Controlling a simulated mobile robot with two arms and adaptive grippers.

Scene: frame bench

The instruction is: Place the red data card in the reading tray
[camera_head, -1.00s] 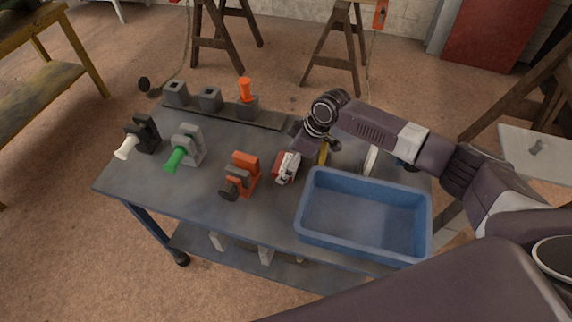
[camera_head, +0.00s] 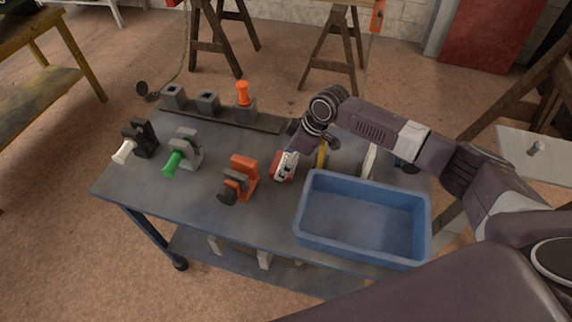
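A small red piece, likely the red data card (camera_head: 277,168), is on the bench just left of the blue tray. My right gripper (camera_head: 286,167) is down over it, with its pale fingers against or around it and partly hiding it. I cannot tell whether the fingers are closed on it. The blue tray (camera_head: 299,206), the only tray in view, is empty at the bench's front right. My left gripper is not in view.
Orange (camera_head: 240,180), grey-green (camera_head: 183,153) and black-white (camera_head: 137,142) clamp-like holders stand left of my gripper. Grey sockets (camera_head: 208,102) line the back edge, one holding an orange peg (camera_head: 242,93). A yellow item (camera_head: 322,155) and a pale disc (camera_head: 370,161) stand behind the tray.

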